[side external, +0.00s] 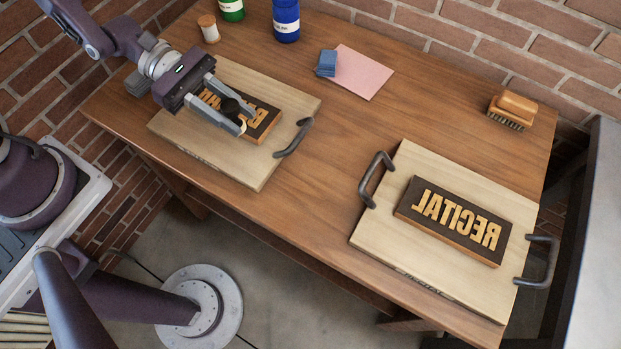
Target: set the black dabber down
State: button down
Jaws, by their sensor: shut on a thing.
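My gripper (246,121) is at the upper left, over the left wooden board (262,173). Its two fingers are shut on the black dabber (231,106), whose dark rounded part shows between them. The dabber is over the dark printing block (270,119) with raised tan letters on that board. The fingers hide part of the dabber and part of the block's lettering. I cannot tell whether the dabber touches the block.
A second board (376,235) with handles carries a block reading RECITAL (452,221), mirrored. A pink sheet (363,75), blue pad (326,63), brush (512,111), blue bottle (286,20), green bottle (231,9) and cork-topped jar (209,29) stand behind. The table's middle is clear.

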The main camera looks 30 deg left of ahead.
jog(key=d+g, duration=0.1)
jog(key=d, duration=0.1)
jog(key=s+d+f+m+g, duration=0.1)
jog(key=d, duration=0.1)
jog(key=s+d+f+m, duration=0.1)
jog(key=d, duration=0.1)
jog(key=shift+f+g, duration=0.1)
jog(key=shift+g, duration=0.3)
jog(key=d+f+t, duration=0.1)
jog(key=d, duration=0.2)
jog(key=w+d+f+n+t, duration=0.1)
jog(key=d, duration=0.2)
jog(key=w+d+f+n+t, duration=0.1)
jog(key=d, duration=0.2)
jog(key=shift+w, duration=0.15)
jog(key=d+n+t, duration=0.1)
jog(key=s+d+r+n+t, duration=0.1)
jog(key=n+t, duration=0.1)
jog(key=f+t, duration=0.1)
jog(key=f+n+t+y, duration=0.1)
jog(key=f, duration=0.1)
jog(key=f+n, duration=0.1)
jog(key=f, duration=0.1)
jog(key=shift+s+a+t, duration=0.25)
jog(key=shift+s+t, duration=0.1)
jog(key=shift+t, duration=0.05)
jog(key=c, duration=1.1)
grip_release()
